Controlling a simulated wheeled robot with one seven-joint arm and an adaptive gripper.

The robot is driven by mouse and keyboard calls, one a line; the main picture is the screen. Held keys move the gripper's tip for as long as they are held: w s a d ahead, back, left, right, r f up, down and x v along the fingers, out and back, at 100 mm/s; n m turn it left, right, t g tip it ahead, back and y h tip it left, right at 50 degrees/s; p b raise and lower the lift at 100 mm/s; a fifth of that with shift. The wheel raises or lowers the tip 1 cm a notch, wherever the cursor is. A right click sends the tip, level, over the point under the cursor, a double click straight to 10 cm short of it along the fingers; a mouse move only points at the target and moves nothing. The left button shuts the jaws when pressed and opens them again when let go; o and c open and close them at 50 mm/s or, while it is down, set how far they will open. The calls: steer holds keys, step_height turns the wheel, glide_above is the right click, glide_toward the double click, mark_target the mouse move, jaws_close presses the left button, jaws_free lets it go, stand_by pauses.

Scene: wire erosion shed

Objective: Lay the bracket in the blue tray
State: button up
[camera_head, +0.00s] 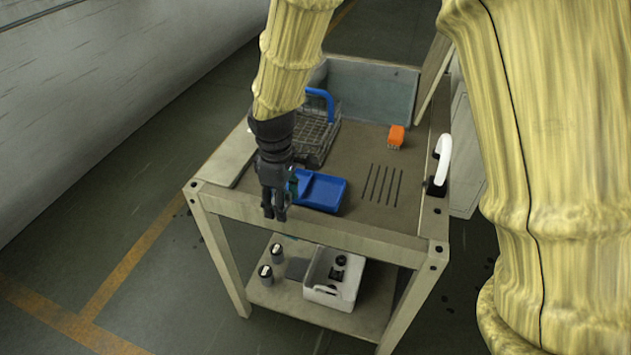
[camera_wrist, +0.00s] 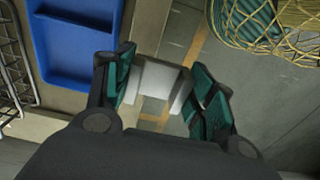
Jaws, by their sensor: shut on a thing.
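The blue tray (camera_head: 322,192) lies on the table top near its front edge; it also shows at the upper left of the wrist view (camera_wrist: 74,46). My gripper (camera_head: 274,212) is in front of the tray's left end, pointing down by the table's front edge. In the wrist view, the teal-padded fingers of my gripper (camera_wrist: 163,88) are shut on a light grey bracket (camera_wrist: 158,78). The bracket is beside the tray, not over it, with floor visible beyond it. In the head view the bracket is hidden by the fingers.
A wire basket (camera_head: 316,140) with a blue handle stands behind the tray. An orange block (camera_head: 396,136), several dark rods (camera_head: 382,184) and a white handle (camera_head: 442,160) are to the right. The lower shelf holds a white bin (camera_head: 334,290) and dark-bodied bottles (camera_head: 266,274).

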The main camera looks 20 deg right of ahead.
steer(key=p, duration=0.3)
glide_above(325, 195)
steer(key=shift+w+d+f, duration=0.1)
steer(key=shift+w+f, duration=0.05)
steer(key=shift+f, duration=0.4)
steer(key=shift+f+p, duration=0.35)
steer(key=shift+f, duration=0.2)
steer(key=shift+f+p, duration=0.35)
steer(key=shift+f, duration=0.85)
steer(key=o, duration=1.2)
steer(key=shift+f, duration=0.15)
step_height(325, 195, up, 12)
steer(key=b, duration=0.2)
steer(key=shift+b, duration=0.4)
steer(key=shift+r, duration=0.2)
